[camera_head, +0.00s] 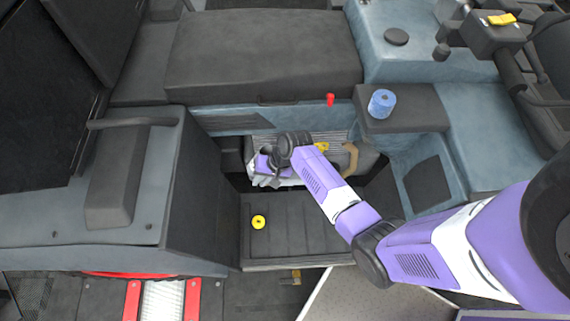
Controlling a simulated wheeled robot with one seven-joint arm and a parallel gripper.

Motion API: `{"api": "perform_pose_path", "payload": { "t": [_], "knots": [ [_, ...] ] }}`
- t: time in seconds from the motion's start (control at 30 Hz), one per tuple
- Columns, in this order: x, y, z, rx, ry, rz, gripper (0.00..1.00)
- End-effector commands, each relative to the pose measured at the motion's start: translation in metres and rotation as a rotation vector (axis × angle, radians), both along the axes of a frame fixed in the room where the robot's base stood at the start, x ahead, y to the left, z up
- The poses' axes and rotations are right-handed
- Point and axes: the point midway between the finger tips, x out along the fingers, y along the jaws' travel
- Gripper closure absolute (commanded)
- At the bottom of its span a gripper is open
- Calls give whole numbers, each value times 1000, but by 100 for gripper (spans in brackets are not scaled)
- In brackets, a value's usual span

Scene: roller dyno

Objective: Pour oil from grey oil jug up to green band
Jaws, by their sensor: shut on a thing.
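My gripper (262,165) is at the end of the purple and white arm, over the open bay in the middle of the picture. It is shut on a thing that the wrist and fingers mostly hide. A pale grey shape shows just under the fingers, and I cannot tell whether it is the grey oil jug. A small yellow part (321,147) shows just right of the wrist. No green band or oil can be made out at this size.
A yellow ring-shaped piece (259,222) lies on the dark ribbed floor panel (290,243). A tan curved part (350,158) stands right of the bay. A blue roll (382,103) sits on a dark ledge, with a small red piece (330,100) nearby. Dark panels wall the bay.

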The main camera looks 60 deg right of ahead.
Motion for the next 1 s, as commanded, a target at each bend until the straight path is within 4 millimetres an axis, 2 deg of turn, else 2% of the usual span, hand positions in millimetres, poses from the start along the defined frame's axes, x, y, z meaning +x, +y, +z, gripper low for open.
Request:
{"api": "perform_pose_path", "payload": {
  "t": [0.03,0.3,0.53,0.73,1.0],
  "knots": [
    [-2,-3,-6,18,-25,-4,100],
    [-11,-9,-9,120,-168,-3,100],
    [-11,-9,6,208,-289,-3,100],
    [-9,-7,0,275,-380,-1,100],
    [-8,-6,10,338,-466,0,100]
  ]
}}
